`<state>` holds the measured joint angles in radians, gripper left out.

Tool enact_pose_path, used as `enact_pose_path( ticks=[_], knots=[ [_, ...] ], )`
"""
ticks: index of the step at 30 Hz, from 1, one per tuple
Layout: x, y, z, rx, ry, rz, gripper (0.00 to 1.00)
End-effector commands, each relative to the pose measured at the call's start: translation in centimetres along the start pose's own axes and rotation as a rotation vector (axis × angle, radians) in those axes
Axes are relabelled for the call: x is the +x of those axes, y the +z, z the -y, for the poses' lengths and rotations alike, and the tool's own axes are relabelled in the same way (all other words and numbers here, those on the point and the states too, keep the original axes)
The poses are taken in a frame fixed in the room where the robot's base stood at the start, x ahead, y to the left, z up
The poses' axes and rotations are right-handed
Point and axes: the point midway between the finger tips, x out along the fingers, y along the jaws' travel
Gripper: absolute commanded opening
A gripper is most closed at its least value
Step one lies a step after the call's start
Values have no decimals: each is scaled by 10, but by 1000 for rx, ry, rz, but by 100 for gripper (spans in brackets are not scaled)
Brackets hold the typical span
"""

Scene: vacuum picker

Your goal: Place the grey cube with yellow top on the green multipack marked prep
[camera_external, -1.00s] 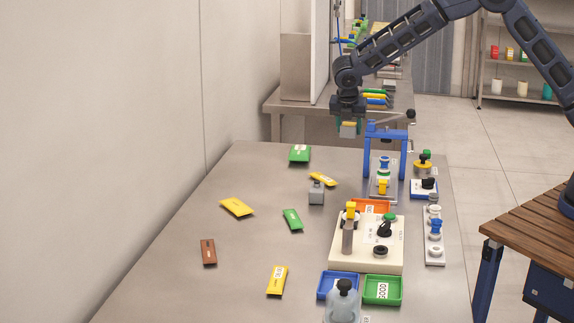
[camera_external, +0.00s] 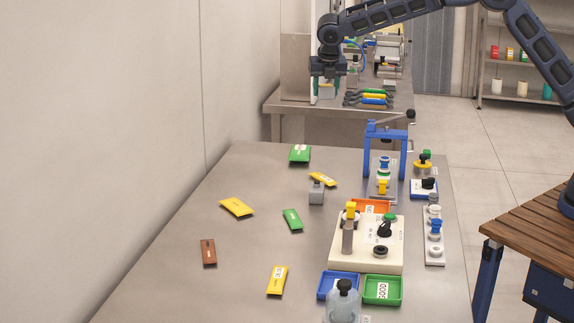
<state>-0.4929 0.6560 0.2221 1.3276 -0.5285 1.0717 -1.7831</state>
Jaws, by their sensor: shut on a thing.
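My gripper (camera_external: 327,88) is shut on the grey cube with yellow top (camera_external: 326,92). It holds the cube in the air, with dark green fingers on either side. A green pack with a white label (camera_external: 299,154) lies flat near the far edge of the metal table. In the picture the cube is above and right of this pack, clearly apart from it. A narrower green pack (camera_external: 292,219) lies nearer, in the middle of the table. The label lettering on both is too small to read.
Yellow packs (camera_external: 236,207) and a brown pack (camera_external: 208,252) lie on the left half. A grey weight-like block (camera_external: 316,195) stands mid-table. A blue frame (camera_external: 370,150), a cream control box (camera_external: 340,257) and small trays (camera_external: 382,290) fill the right. Bare metal surrounds the far green pack.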

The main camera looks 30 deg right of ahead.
Motion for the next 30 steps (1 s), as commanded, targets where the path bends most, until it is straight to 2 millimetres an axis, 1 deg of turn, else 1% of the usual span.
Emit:
enact_pose_path(
  ticks=[1,3,9,12,17,20,30],
  knots=[
    [1,7,-12,-55,25,-1,23],
    [0,14,-27,-138,59,1,23],
    [-3,34,-59,-326,136,18,23],
    [-4,41,-67,-384,157,26,23],
    [-1,44,-73,-429,173,33,23],
    [12,39,-74,-435,174,34,23],
    [81,13,-74,-434,172,33,23]
  ],
)
